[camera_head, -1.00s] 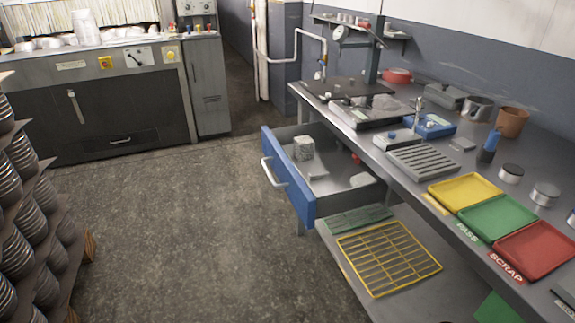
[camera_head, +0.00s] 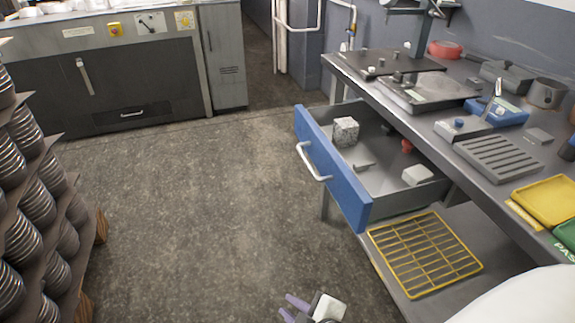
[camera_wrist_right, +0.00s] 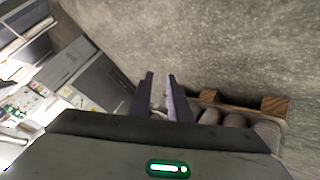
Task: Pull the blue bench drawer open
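The blue bench drawer (camera_head: 330,165) stands pulled out from under the grey bench in the head view. Its silver bar handle (camera_head: 312,162) is on the blue front, and nothing touches it. Inside lie a speckled block (camera_head: 345,131), a pale block (camera_head: 417,174) and a small red item (camera_head: 407,146). My right gripper (camera_head: 290,307) is low at the bottom edge of the head view, over the floor, apart from the drawer and handle. In the right wrist view its two dark fingers (camera_wrist_right: 160,95) are apart with nothing between them. My left gripper is not in view.
The bench top (camera_head: 440,128) carries tools and trays. A yellow wire rack (camera_head: 425,253) lies on the lower shelf below the drawer. Stacked round parts (camera_head: 38,225) stand at the left. The floor (camera_head: 190,210) between is clear.

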